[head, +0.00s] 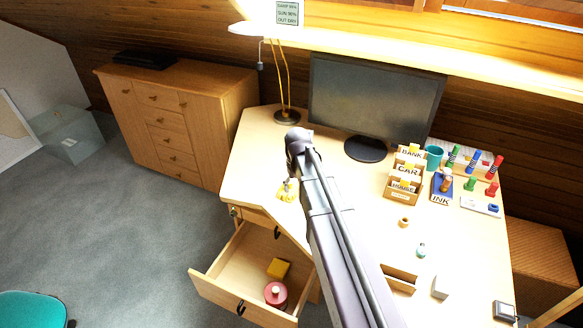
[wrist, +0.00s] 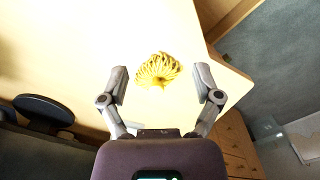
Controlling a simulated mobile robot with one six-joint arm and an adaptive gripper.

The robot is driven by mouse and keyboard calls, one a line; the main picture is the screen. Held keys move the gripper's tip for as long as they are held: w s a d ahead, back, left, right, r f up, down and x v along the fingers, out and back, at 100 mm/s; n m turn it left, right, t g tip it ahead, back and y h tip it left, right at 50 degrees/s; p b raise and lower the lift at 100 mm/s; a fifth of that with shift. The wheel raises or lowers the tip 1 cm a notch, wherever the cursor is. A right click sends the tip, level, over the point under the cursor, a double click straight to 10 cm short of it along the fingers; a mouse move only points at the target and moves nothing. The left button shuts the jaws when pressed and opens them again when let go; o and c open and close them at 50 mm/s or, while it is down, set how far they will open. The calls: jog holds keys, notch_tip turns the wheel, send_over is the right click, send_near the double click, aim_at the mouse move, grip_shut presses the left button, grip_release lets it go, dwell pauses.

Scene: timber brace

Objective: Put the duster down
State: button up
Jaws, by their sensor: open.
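The duster (wrist: 158,70), a yellow fringed bundle, shows between and just past my fingertips in the wrist view. It seems to lie on the pale desk top (wrist: 75,55), near the desk's edge. In the head view it shows as a small yellow patch (head: 284,195) at the left front of the desk (head: 255,160). My gripper (wrist: 163,84) is open, with a clear gap between each finger and the duster. In the head view my gripper (head: 289,184) is small and close by the duster, its fingers partly hidden by my arm.
An open drawer (head: 213,275) below holds a yellow block (head: 278,268) and a round red container (head: 275,293). A lamp (head: 287,115) and a monitor (head: 375,98) stand behind. Labelled card boxes (head: 404,180), a teal mug (head: 433,157) and coloured stamps (head: 470,184) occupy the right side.

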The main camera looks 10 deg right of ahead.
jog(key=s+m, duration=0.1)
jog(key=s, duration=1.3)
jog(key=shift+s+a, duration=0.15)
jog(key=shift+s, duration=0.25)
